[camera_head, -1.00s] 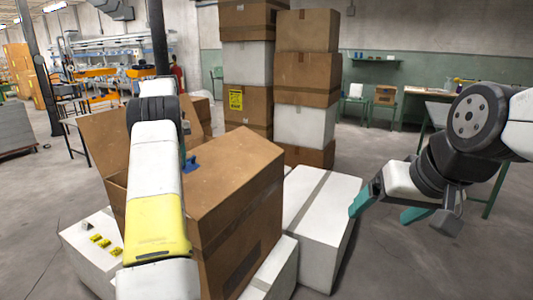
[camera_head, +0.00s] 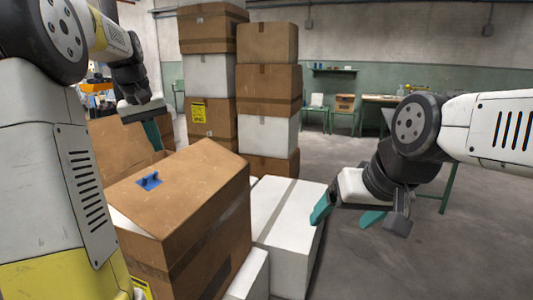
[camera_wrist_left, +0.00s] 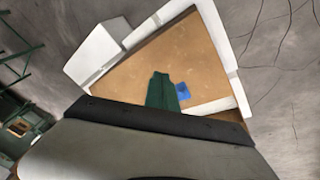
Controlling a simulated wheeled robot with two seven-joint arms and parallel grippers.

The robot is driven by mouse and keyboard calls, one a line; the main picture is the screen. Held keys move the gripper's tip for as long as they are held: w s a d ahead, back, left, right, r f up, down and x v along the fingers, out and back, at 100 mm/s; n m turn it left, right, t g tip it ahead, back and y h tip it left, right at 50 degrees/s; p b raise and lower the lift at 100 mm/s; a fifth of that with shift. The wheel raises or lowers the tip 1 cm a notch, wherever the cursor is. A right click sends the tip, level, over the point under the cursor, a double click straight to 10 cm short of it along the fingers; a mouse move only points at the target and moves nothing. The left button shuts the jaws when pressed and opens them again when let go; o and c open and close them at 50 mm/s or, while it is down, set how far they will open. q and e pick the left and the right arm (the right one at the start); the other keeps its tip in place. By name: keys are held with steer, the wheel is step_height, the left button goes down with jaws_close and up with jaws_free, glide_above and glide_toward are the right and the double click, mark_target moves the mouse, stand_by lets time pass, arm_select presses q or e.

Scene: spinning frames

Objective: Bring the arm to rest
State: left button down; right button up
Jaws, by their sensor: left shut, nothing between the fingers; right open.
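My left gripper (camera_head: 152,133) hangs at the left of the head view, above and behind the big brown box (camera_head: 180,195). Its green fingers are shut with nothing between them; they also show in the left wrist view (camera_wrist_left: 162,90), over the box top. A small blue piece (camera_head: 149,181) lies on the box top, apart from the fingers in the head view; it shows beside them in the wrist view (camera_wrist_left: 183,91).
White boxes (camera_head: 290,225) stand beside the brown box. Tall stacks of brown and white boxes (camera_head: 212,75) rise behind. A table (camera_head: 392,99) and chairs (camera_head: 318,106) stand at the back wall. The floor (camera_head: 440,260) at the right is clear.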

arm_select(q)
steer(key=s+d+f+m+t, duration=0.1)
steer(key=s+d+f, duration=0.1)
steer(key=s+d, duration=0.3)
steer(key=s+d+f+m+t+h, duration=0.1)
steer(key=s+d, duration=0.4)
steer(key=s, duration=0.6)
steer(key=s+d+f+m+t, duration=0.1)
steer(key=s+d+f+m, duration=0.2)
steer(key=s+d, duration=0.3)
steer(key=shift+s+f, duration=0.4)
steer(key=shift+s, duration=0.85)
steer(key=shift+w+d, duration=0.1)
